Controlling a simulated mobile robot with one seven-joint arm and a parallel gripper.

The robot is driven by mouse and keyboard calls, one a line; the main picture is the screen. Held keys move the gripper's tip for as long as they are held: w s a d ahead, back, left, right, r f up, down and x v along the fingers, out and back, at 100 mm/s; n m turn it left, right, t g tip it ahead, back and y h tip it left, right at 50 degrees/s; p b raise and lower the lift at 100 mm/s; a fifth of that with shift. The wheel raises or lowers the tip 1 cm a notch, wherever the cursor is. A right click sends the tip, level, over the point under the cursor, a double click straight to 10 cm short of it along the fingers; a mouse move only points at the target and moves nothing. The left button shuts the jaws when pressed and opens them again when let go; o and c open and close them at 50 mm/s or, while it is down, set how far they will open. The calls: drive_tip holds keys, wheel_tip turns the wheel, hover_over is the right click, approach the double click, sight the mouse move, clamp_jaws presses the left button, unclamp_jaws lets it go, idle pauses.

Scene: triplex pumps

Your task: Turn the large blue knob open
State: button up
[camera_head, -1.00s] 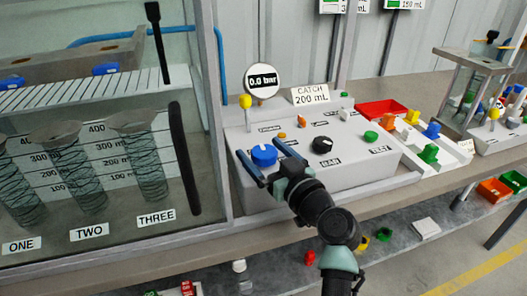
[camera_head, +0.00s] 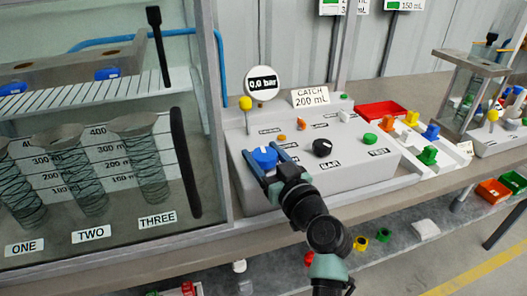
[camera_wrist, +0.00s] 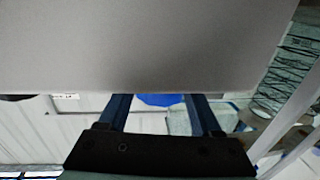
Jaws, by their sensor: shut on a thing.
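The large blue knob (camera_head: 265,157) sits at the left of the sloped grey control panel (camera_head: 345,178). My gripper (camera_head: 267,158) reaches it from the front, with one blue finger on each side, shut on the knob. In the wrist view, the blue knob (camera_wrist: 160,99) shows between the two fingers (camera_wrist: 160,108). Its upper part there is hidden behind a large plain grey surface. I cannot tell how far the knob is turned. The round gauge (camera_head: 262,84) behind the panel reads 0.0 bar.
A black knob (camera_head: 322,147) and a green knob (camera_head: 370,139) stand to the right on the panel. A yellow-topped post (camera_head: 246,103) rises behind the blue knob. A glass case (camera_head: 207,120) with cylinders borders the left. A red tray (camera_head: 382,110) lies at right.

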drive_tip(key=shift+r+m+t+h+p, duration=0.15)
drive_tip(key=shift+m+t+h+p, duration=0.2)
drive_tip(key=shift+m+h+p, duration=0.5)
drive_tip(key=shift+r+m+t+h+p, duration=0.1)
drive_tip(key=shift+m+t+h+p, duration=0.3)
drive_tip(key=shift+h+p, duration=0.85)
drive_tip(key=m+h+p, duration=0.1)
drive_tip(key=p, duration=0.3)
drive_tip(key=shift+r, duration=0.1)
drive_tip(key=m+h+p, duration=0.1)
drive_tip(key=p, duration=0.2)
drive_tip(key=shift+h+p, duration=0.3)
drive_tip(key=m+h+p, duration=0.1)
drive_tip(key=p, duration=0.3)
drive_tip(key=shift+a, duration=0.1)
drive_tip(key=h+p, duration=0.1)
drive_tip(key=p, duration=0.2)
drive_tip(key=shift+m+h, duration=0.3)
drive_tip(key=shift+m, duration=0.05)
drive_tip(key=shift+d+f+h+p, duration=0.2)
drive_tip(key=shift+f+h+p, duration=0.15)
drive_tip(key=shift+p, duration=0.55)
drive_tip(key=o, duration=1.4)
